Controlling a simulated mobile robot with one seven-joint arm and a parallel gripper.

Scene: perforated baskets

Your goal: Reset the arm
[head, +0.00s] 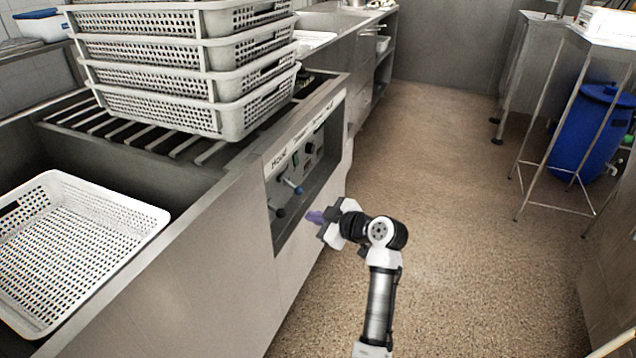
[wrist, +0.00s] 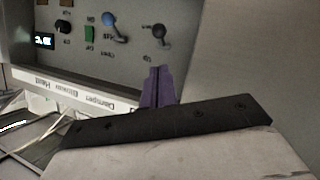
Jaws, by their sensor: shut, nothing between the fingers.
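My gripper (head: 316,217) is in front of the control panel (head: 322,160) on the counter's front side, below the slatted rack. Its purple fingers are together and hold nothing. In the wrist view the closed fingers (wrist: 158,86) point toward the panel, with the blue-knobbed lever (wrist: 110,20) up and left of them and a dark knob (wrist: 158,31) just above them. I cannot tell the exact gap between the fingertips and the panel. My arm reaches up from the bottom of the head view over the floor.
Several stacked white perforated baskets (head: 190,90) stand on the slatted rack (head: 85,125). Another basket (head: 95,215) lies in the basin at left. A blue barrel (head: 590,125) stands under a metal-legged table at right. The floor (head: 450,150) between is clear.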

